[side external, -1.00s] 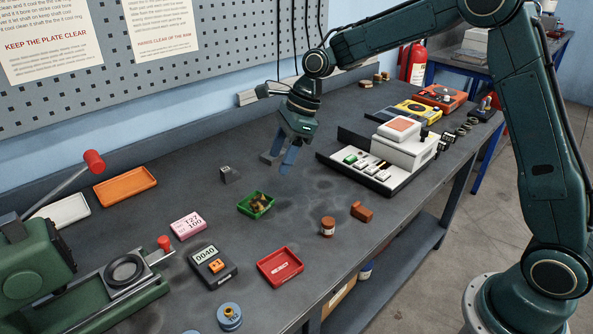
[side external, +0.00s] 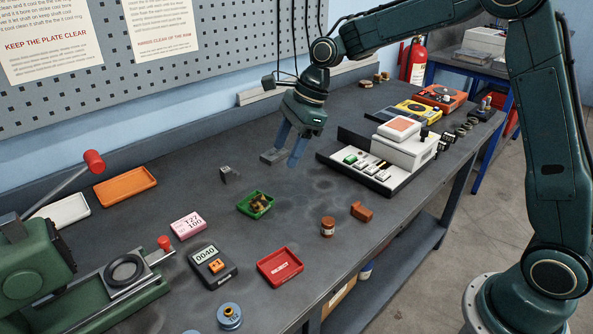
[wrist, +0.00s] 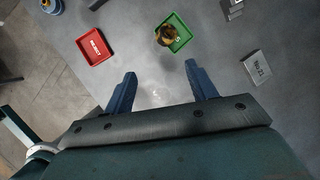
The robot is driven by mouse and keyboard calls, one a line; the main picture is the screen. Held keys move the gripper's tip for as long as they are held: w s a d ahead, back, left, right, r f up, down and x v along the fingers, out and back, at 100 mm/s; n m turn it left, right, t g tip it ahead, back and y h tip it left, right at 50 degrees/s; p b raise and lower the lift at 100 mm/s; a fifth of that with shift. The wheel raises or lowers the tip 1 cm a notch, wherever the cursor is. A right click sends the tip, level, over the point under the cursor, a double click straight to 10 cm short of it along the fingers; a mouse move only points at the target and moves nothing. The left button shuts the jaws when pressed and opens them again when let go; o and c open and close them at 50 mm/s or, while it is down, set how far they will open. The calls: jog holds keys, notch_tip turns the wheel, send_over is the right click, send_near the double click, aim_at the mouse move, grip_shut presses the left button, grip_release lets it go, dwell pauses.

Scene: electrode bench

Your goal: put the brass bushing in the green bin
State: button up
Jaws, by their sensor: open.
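The green bin (side external: 249,204) stands on the bench left of my gripper. A brass-coloured piece (side external: 257,203), which looks like the bushing, is in it; its exact shape is hard to make out. In the wrist view the brass piece (wrist: 165,36) is at the left side of the green bin (wrist: 183,30), and I cannot tell whether it rests on the floor or against the wall. My gripper (side external: 288,153) is above the bench to the right of the bin, fingers apart with nothing between them. The wrist view shows the open fingers (wrist: 160,70) too.
A red tray (side external: 265,270), orange tray (side external: 125,184) and white tray (side external: 62,213) lie around. A grey block (side external: 229,174) is behind the bin; a marked plate (wrist: 257,68) lies near my gripper. A white device (side external: 408,152) stands right. A blue round piece (side external: 229,318) is in front.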

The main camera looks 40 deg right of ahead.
jog(key=s+d+r+n+t+h, duration=0.1)
jog(key=s+d+r+n, duration=0.1)
jog(key=s+r+n, duration=0.5)
jog(key=s+d+n+t+h, duration=0.1)
jog(key=s+d+n, duration=0.1)
jog(key=s+n, duration=0.5)
jog(key=s+d+r+n+t+h, duration=0.1)
jog(key=s+d+n, duration=0.2)
jog(key=s+n, duration=0.5)
jog(key=s, duration=0.9)
jog(key=shift+s+h, duration=0.2)
jog(key=shift+h, duration=0.2)
